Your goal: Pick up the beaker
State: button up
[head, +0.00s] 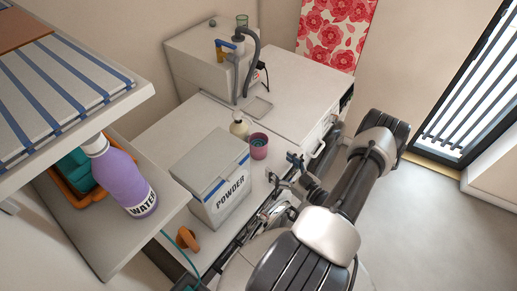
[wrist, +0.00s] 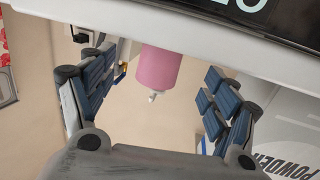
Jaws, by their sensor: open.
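A small clear, greenish glass vessel (head: 242,21), which looks like the beaker, stands on top of the white box unit at the back of the counter. A pink cup (head: 259,146) stands upright on the counter beside the powder box. My gripper (head: 284,171) is open and empty, just to the right of and nearer than the pink cup. In the wrist view the pink cup (wrist: 158,68) appears in the gap between the spread fingers of my gripper (wrist: 158,95), beyond them and apart from them. The glass vessel cannot be made out in the wrist view.
The powder box (head: 213,180) stands close left of the cup, and a cream pump bottle (head: 239,126) is just behind it. A shelf holds a purple water bottle (head: 120,178) at left. The right back counter is clear.

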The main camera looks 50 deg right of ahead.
aim_at(265, 153)
jog(key=w, duration=0.4)
jog(key=shift+d+f, duration=0.1)
jog(key=shift+d, duration=0.1)
jog(key=w+b, duration=0.1)
jog(key=w, duration=0.4)
jog(key=c, duration=1.2)
jog(key=shift+c, duration=0.4)
jog(key=shift+r, duration=0.2)
